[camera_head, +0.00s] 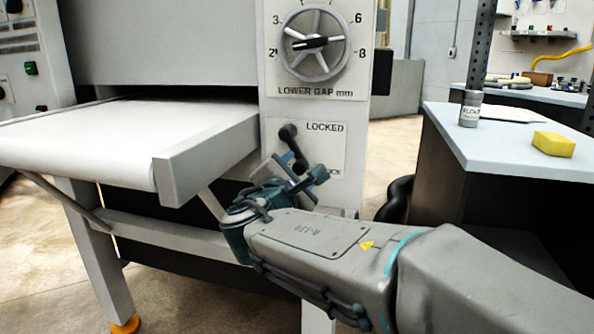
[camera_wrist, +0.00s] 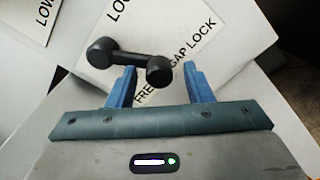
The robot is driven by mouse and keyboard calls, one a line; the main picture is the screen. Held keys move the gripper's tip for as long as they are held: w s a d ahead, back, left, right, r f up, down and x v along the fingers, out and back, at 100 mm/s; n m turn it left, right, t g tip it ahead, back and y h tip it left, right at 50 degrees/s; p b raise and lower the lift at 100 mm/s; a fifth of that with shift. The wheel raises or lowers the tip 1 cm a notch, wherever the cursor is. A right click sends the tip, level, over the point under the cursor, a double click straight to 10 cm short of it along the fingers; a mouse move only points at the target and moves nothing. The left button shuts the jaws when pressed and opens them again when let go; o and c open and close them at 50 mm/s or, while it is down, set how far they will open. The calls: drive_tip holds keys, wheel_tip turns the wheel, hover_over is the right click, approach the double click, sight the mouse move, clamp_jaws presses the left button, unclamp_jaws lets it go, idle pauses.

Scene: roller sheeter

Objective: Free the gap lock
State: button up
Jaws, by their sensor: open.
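The gap lock is a black lever (camera_head: 291,140) on a white label plate (camera_head: 327,141) on the machine's front panel. In the head view its upper end is beside the word LOCKED, and its lower end is partly hidden by my gripper. The wrist view shows the lever (camera_wrist: 131,60) with a round knob at each end, lying across the plate. My gripper (camera_wrist: 162,85) is open, with blue fingers apart. The lever's right knob (camera_wrist: 159,71) appears between the fingertips in the wrist view; I cannot tell whether they touch it. My gripper also shows in the head view (camera_head: 300,172).
Above the lock is the lower gap handwheel (camera_head: 316,43) with a numbered dial. A white conveyor bed (camera_head: 90,140) juts out at the left.

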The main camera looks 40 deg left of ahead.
drive_tip(key=p+v, duration=0.2)
drive_tip(key=v, duration=1.1)
drive_tip(key=shift+s, duration=0.25)
drive_tip(key=shift+d+p, duration=0.1)
drive_tip(key=shift+p, duration=0.2)
